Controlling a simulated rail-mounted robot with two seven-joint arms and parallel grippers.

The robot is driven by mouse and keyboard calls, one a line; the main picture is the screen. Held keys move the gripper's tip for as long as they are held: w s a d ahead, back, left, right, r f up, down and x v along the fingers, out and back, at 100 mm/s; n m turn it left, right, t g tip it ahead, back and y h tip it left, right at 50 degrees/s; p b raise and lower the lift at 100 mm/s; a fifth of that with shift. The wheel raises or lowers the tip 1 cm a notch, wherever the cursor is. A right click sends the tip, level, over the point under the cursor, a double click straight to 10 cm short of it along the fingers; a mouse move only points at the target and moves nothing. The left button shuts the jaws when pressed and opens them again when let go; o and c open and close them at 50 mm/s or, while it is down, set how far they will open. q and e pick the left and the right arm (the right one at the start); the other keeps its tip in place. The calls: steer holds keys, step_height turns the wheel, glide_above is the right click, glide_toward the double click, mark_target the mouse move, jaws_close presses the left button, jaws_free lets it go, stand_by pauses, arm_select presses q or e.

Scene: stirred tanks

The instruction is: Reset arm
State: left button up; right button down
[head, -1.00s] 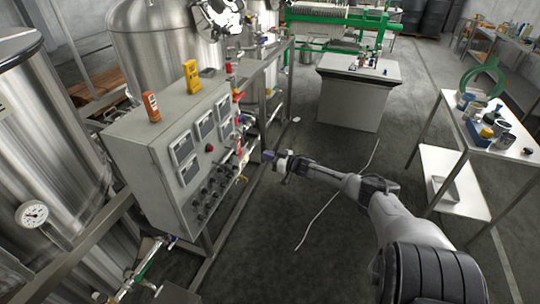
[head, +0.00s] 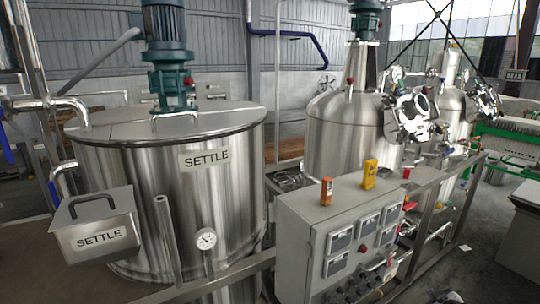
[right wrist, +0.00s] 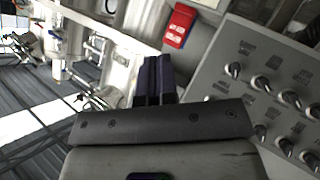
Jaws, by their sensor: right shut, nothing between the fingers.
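My right gripper (right wrist: 155,76) is shut and empty in the right wrist view, its two dark fingers side by side. It is in front of the grey control panel (right wrist: 220,75), whose knobs show at the right of that view. In the head view only a small dark part of my right gripper (head: 446,297) shows at the bottom edge, below the control box (head: 303,232). The rest of the right arm is out of the head view. My left gripper is not in view.
Steel pipework (right wrist: 60,40) and a red device (right wrist: 180,24) are close to my right gripper. In the head view, a large SETTLE tank (head: 165,215) stands left and another tank (head: 335,140) stands behind the box. Orange (head: 326,191) and yellow (head: 370,174) devices stand on the box.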

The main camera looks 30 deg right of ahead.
steer(key=s+a+f+n+g, duration=0.15)
steer(key=a+n+g, duration=0.35)
steer(key=a, duration=2.1)
steer(key=s+a+r+m+y, duration=0.1)
steer(key=s+a+y, duration=0.3)
steer(key=a, duration=1)
steer(key=s+a+r+y, duration=0.2)
steer(key=s+a, duration=0.4)
steer(key=a, duration=0.7)
steer(key=s+a+f+m+g+y, duration=0.2)
steer(key=s+a+f, duration=0.1)
steer(key=s+a, duration=0.4)
step_height(320, 180, up, 29)
steer(key=p, duration=2.9)
steer(key=shift+w+d, duration=0.25)
steer(key=shift+d, duration=0.1)
